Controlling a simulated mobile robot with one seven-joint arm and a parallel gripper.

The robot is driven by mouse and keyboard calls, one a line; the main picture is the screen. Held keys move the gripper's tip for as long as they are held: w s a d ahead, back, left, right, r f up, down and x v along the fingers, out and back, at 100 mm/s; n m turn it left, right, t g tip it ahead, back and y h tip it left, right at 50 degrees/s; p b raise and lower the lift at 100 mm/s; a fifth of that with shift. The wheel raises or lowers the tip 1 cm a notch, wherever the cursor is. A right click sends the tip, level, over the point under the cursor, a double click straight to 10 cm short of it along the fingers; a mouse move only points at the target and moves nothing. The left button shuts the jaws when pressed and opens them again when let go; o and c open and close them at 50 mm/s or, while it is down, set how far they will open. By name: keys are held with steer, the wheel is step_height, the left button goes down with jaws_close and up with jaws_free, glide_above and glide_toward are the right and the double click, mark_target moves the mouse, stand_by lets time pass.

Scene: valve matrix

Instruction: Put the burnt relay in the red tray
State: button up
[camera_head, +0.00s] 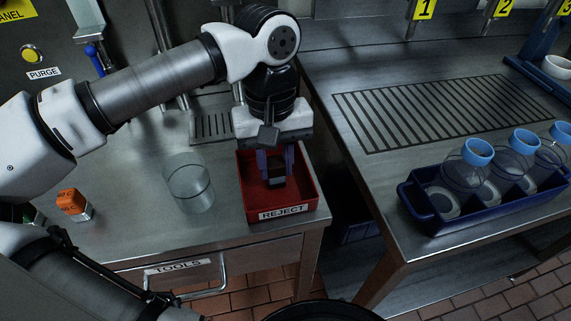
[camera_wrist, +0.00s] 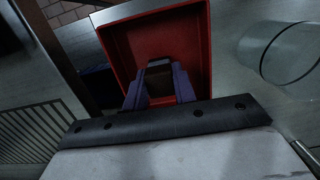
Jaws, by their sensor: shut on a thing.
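The red tray (camera_head: 309,196), labelled REJECT, stands at the right front corner of the steel bench. My gripper (camera_head: 275,176) points down into the tray and is shut on a small dark block, the burnt relay (camera_head: 277,182). In the wrist view, my gripper's two purple fingers (camera_wrist: 159,84) hold the dark relay (camera_wrist: 159,70) between them, with the red tray (camera_wrist: 113,45) around and below it. The relay is within the tray's walls. I cannot tell whether it touches the tray floor.
A clear glass beaker (camera_head: 188,184) stands left of the tray. An orange-topped block (camera_head: 74,204) sits further left. A gap separates this bench from the right bench, which holds a blue rack (camera_head: 487,213) of blue-capped jars.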

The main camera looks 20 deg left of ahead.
steer(key=shift+s+a, duration=0.1)
steer(key=o, duration=1)
steer(key=shift+f, duration=0.1)
step_height(320, 180, up, 12)
steer(key=w, duration=0.1)
steer(key=shift+a, duration=0.45)
steer(key=shift+w, duration=0.1)
